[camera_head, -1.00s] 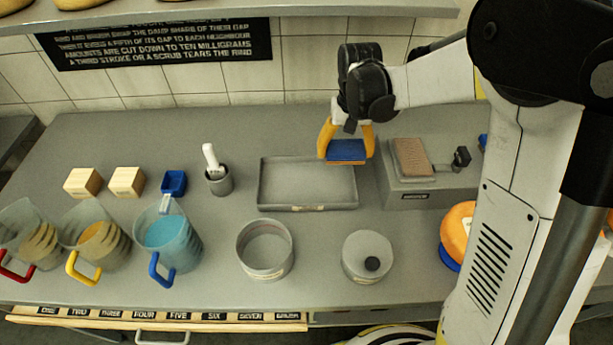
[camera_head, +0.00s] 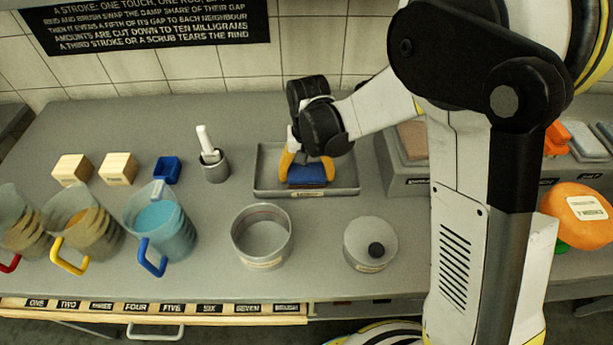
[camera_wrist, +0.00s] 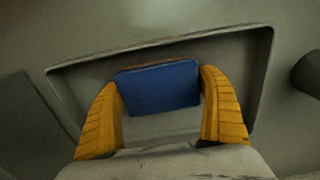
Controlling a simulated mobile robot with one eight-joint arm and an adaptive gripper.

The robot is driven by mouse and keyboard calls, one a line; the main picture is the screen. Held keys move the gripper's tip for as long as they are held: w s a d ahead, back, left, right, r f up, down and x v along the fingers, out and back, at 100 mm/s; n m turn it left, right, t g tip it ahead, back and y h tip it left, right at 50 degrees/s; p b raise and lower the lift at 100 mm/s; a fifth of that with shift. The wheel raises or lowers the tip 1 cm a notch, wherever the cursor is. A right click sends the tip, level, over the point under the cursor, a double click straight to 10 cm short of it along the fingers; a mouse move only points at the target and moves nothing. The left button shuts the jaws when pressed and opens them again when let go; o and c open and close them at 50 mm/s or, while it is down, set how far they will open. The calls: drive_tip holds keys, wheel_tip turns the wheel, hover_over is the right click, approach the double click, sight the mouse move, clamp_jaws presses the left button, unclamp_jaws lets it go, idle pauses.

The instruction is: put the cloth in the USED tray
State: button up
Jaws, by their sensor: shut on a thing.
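The cloth (camera_head: 307,174) is a folded blue piece held between the orange fingers of my gripper (camera_head: 307,172). The grey tray (camera_head: 262,181) lies below it, a shallow rectangle with a raised rim. In the head view the cloth is over the front part of the tray; whether it touches the floor of the tray I cannot tell. In the wrist view the cloth (camera_wrist: 158,87) sits between both fingertips (camera_wrist: 160,90), inside the outline of the tray rim (camera_wrist: 160,50). The label on the tray front is too small to read.
A grey pot with a white-handled tool (camera_head: 214,165) stands left of the tray. A round open tin (camera_head: 262,240) and a lidded round tin (camera_head: 370,245) stand in front. Jugs (camera_head: 160,230) are at the left. A grey block (camera_head: 405,178) is close on the right.

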sight(307, 171)
drive_tip(key=o, duration=1)
wheel_tip(307, 171, up, 12)
drive_tip(key=p, duration=0.4)
drive_tip(key=s+d+r+t, duration=0.2)
drive_tip(key=s+d+r, duration=0.1)
drive_tip(key=s+d, duration=0.2)
drive_tip(key=s+d+r+t, duration=0.2)
drive_tip(key=s+d+r, duration=0.2)
drive_tip(key=s+d, duration=0.1)
drive_tip(key=s+d+r+t, duration=0.3)
drive_tip(key=s+d, duration=0.2)
drive_tip(key=shift+s+d+r, duration=0.2)
drive_tip(key=shift+s+d, duration=0.1)
drive_tip(key=shift+s, duration=0.05)
